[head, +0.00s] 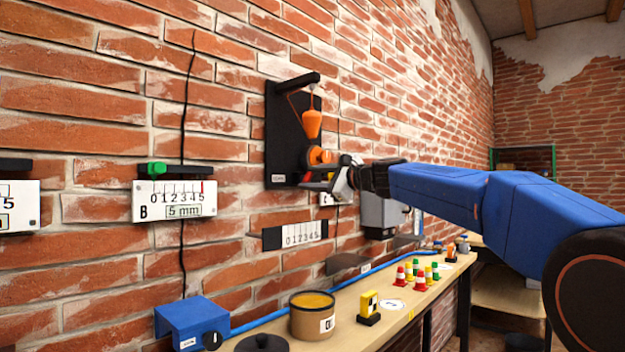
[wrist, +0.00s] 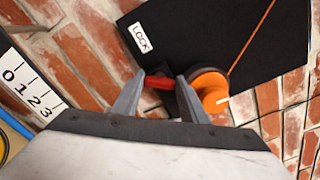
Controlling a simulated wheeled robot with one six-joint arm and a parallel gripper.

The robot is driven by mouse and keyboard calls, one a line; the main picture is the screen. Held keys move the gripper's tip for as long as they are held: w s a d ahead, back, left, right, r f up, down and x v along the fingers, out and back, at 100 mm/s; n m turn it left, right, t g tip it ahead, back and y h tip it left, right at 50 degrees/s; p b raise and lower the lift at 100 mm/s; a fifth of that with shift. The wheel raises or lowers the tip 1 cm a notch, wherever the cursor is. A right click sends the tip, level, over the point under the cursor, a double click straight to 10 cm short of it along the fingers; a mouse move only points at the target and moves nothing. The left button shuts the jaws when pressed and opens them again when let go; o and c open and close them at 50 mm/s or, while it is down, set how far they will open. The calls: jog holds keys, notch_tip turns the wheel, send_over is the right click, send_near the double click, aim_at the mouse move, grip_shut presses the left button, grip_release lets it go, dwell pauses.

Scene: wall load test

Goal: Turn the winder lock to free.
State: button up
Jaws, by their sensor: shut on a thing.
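The winder (head: 318,157) is an orange drum low on a black wall board (head: 281,130). A red lever (wrist: 157,83), which looks like the winder lock, lies between my fingertips beside a white LOCK label (wrist: 141,37). My gripper (wrist: 159,80) is shut on the red lever. An orange plumb bob (head: 311,122) hangs from the board's top arm on an orange line.
A gauge plate B (head: 174,201) with a green knob and a lower scale plate (head: 304,233) are on the brick wall. The bench below holds a tub (head: 312,318), a blue box (head: 190,322), a yellow block (head: 369,306) and several small cones (head: 421,279).

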jog(key=n, duration=0.3)
jog(key=shift+f+n, duration=0.1)
jog(key=shift+n, duration=0.2)
jog(key=shift+f+n, duration=0.1)
jog(key=shift+n, duration=1.7)
jog(key=o, duration=1)
jog(key=shift+o, duration=0.2)
jog(key=v, duration=1.7)
jog(key=shift+s+d, duration=0.15)
